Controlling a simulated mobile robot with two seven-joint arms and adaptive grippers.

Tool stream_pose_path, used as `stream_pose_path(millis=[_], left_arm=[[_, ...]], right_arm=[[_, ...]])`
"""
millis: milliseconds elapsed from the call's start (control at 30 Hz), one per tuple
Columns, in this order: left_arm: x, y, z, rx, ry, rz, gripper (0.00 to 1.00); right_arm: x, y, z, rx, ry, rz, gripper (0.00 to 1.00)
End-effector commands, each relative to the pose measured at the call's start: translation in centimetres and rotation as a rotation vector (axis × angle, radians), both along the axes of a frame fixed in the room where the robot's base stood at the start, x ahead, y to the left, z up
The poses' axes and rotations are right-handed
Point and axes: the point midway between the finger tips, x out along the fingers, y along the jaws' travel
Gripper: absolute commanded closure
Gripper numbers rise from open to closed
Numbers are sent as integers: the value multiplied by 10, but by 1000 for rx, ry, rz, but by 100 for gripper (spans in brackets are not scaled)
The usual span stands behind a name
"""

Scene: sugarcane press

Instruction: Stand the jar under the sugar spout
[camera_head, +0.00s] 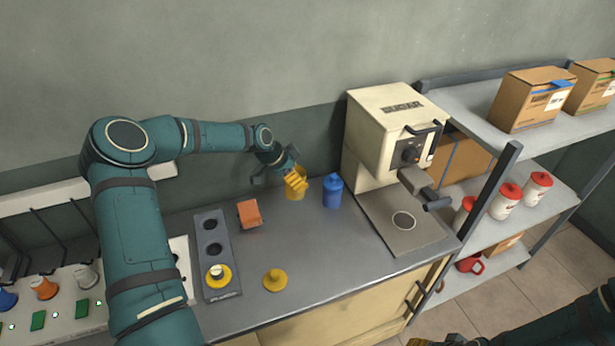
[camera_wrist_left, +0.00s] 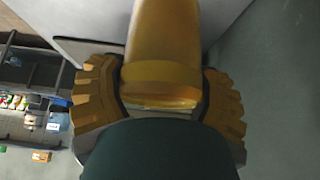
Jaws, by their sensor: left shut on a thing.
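The sugar machine (camera_head: 385,135) stands at the right of the counter. Its spout (camera_head: 418,182) hangs over a base plate with a round marking (camera_head: 403,220), and no jar stands on it. My left gripper (camera_head: 294,182) is at the back of the counter, left of the machine, shut on a yellow jar (camera_head: 298,196). In the left wrist view the jar (camera_wrist_left: 162,45) sits between the ridged yellow finger pads (camera_wrist_left: 160,95). I cannot tell whether its base touches the counter. My right gripper (camera_head: 450,340) barely shows at the bottom edge; its jaws are unclear.
A blue lidded jar (camera_head: 332,191) stands between the held jar and the machine. A yellow lid-like piece (camera_head: 275,281), an orange block (camera_head: 249,214) and a dark tray with holes (camera_head: 212,247) lie to the left. A shelf (camera_head: 480,110) stands right.

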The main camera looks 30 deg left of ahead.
Motion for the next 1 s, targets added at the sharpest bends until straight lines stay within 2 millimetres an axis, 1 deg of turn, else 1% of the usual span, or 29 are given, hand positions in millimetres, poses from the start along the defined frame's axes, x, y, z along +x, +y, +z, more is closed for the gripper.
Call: stream_pose_path(millis=[33, 100, 200, 267, 367, 467, 500, 600, 700, 800, 1000], left_arm=[[0, 0, 5, 0, -2, 0, 75], [0, -1, 9, -1, -1, 0, 75], [0, -2, 12, -1, -1, -1, 75], [0, -8, 13, -1, -1, 0, 75], [-2, -28, 19, 2, -2, 7, 75], [-7, -61, 30, 6, -4, 32, 75], [-12, -75, 36, 7, -4, 49, 75], [-25, -108, 51, 8, -5, 102, 75], [-41, -132, 66, 6, -7, 163, 75], [-55, -150, 78, 5, -9, 219, 75], [-82, -175, 98, 1, -8, 309, 74]], right_arm=[[0, 0, 0, 0, -1, 0, 53], [0, 0, 1, 0, -1, 0, 53], [0, 0, 0, 0, -1, 0, 53], [0, 0, 0, 0, -1, 0, 53], [0, 0, -2, 0, 0, 0, 53], [-1, 0, -4, 0, 2, 2, 53], [-1, 0, -5, 0, 2, 2, 53], [-2, 0, -8, 1, 5, 4, 53], [-3, 1, -10, 2, 7, 5, 53], [-4, 1, -12, 2, 8, 6, 53], [-5, 1, -14, 2, 11, 8, 53]])
